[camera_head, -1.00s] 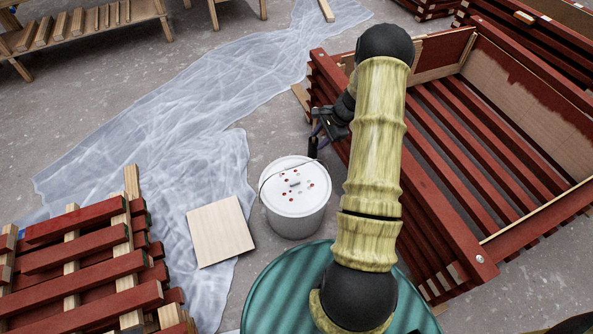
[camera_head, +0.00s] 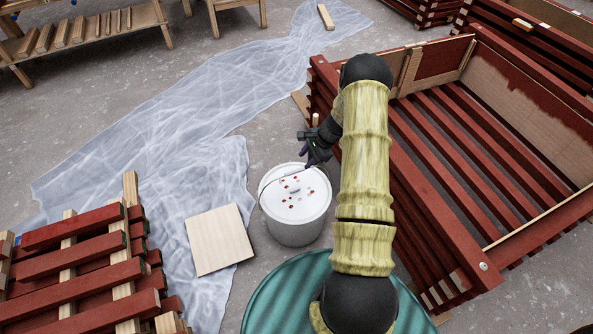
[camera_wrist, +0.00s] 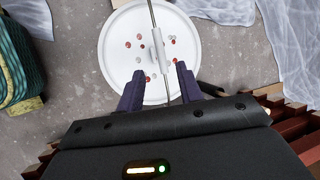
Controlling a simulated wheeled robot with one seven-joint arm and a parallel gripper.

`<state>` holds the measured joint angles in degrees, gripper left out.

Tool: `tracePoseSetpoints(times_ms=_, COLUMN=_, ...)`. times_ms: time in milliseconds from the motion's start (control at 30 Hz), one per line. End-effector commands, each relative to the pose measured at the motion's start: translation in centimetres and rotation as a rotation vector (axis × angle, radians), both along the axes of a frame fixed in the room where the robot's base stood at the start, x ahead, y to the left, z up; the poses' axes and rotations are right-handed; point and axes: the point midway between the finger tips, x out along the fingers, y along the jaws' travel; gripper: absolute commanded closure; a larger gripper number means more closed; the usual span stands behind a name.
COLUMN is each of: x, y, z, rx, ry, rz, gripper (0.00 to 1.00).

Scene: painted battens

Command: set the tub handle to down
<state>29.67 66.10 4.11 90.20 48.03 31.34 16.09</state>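The white tub (camera_head: 296,222) stands on the floor with its lid on, marked with red and grey spots. Its thin wire handle (camera_head: 268,181) shows along the upper left of the lid, rising toward my gripper (camera_head: 314,158). In the wrist view the handle's pale grip (camera_wrist: 157,49) crosses in front of the lid (camera_wrist: 118,62). My gripper (camera_wrist: 160,80) is open there, its two dark fingers apart on either side of the wire's line. I cannot tell whether a finger touches the handle. The handle's far end is hidden near my gripper in the head view.
A red slatted crate (camera_head: 425,190) stands close right of the tub. A teal drum top (camera_head: 285,290) is in front. A pale board (camera_head: 219,239) and plastic sheet (camera_head: 150,145) lie to the left, with stacked red battens (camera_head: 85,265) at lower left.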

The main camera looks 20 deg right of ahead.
Motion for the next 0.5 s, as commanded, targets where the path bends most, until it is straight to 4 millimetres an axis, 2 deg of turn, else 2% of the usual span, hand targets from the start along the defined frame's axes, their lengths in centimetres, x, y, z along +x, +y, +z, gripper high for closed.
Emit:
tracePoseSetpoints(times_ms=33, x=0.2, y=0.4, z=-1.1, rx=0.002, ry=0.001, rz=0.002, gripper=0.64)
tracePoseSetpoints(times_ms=300, x=1.3, y=2.2, z=-5.3, rx=0.001, ry=0.001, rz=0.002, gripper=0.64)
tracePoseSetpoints(times_ms=500, x=1.9, y=3.1, z=-7.3, rx=0.0, ry=0.0, rz=0.0, gripper=0.64)
